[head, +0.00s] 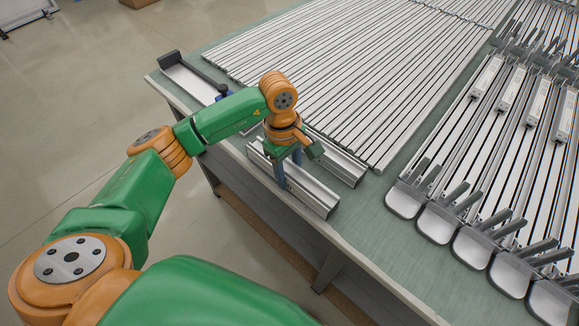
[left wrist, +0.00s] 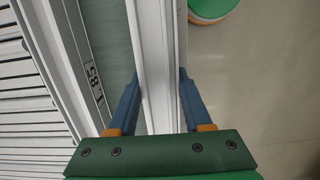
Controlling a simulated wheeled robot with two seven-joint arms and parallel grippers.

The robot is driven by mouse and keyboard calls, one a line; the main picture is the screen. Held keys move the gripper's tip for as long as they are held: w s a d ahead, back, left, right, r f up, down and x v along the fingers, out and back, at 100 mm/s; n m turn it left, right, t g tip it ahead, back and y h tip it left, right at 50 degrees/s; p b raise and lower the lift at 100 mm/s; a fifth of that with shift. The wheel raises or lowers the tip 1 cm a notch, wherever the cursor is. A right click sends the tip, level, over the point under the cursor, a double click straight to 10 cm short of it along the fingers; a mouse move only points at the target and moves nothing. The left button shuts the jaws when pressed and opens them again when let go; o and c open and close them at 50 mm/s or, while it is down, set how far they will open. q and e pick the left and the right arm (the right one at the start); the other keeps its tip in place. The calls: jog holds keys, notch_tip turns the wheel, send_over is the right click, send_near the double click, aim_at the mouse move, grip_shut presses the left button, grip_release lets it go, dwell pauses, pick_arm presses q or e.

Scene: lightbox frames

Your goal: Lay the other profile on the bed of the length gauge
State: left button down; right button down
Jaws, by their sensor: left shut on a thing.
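My left gripper (head: 288,172) points down at the table's near edge, shut on a silver profile (head: 315,196). In the left wrist view its two blue fingers (left wrist: 159,85) press on both sides of this profile (left wrist: 153,40). The length gauge (head: 190,82) has a pale bed with a dark stop at its far left end and lies along the table edge. My arm hides its middle. A silver channelled bar (head: 340,162), roughly in line with it, lies just right of the held profile, apart from it. My right gripper is out of view.
Many long silver profiles (head: 360,65) lie side by side across the green table (head: 365,215). Bare table lies between. Open floor (head: 60,130) is at the left.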

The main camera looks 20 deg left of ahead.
pick_arm(q)
jog(key=shift+f, duration=0.1)
jog(key=shift+f+b, duration=0.15)
jog(key=shift+b, duration=0.15)
jog(key=shift+c, duration=1.6)
grip_release()
jog(key=shift+r, duration=0.2)
